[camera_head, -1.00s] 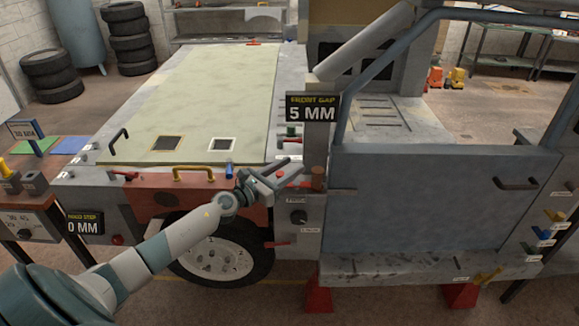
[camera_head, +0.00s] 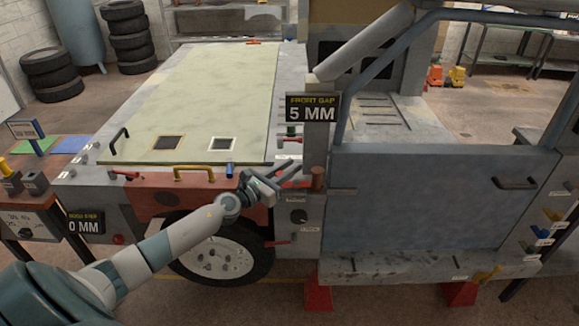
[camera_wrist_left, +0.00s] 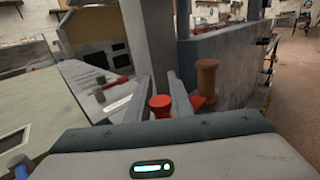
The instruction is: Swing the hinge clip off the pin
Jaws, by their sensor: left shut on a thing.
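My left gripper (camera_head: 292,174) is at the panel's upper edge, beside the door post. In the left wrist view its two fingers (camera_wrist_left: 162,97) stand either side of a red knob (camera_wrist_left: 160,106), and they are shut on it. The knob appears to belong to the red hinge clip (camera_wrist_left: 197,101), whose red part shows just right of the right finger. The brown pin (camera_head: 318,178) stands upright right of the fingertips; it also shows in the left wrist view (camera_wrist_left: 207,80). How the clip meets the pin is partly hidden. My right gripper is out of view.
The blue-grey door (camera_head: 430,200) and grey post (camera_head: 318,138) stand close to the right. A sign reading 5 MM (camera_head: 312,107) hangs above.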

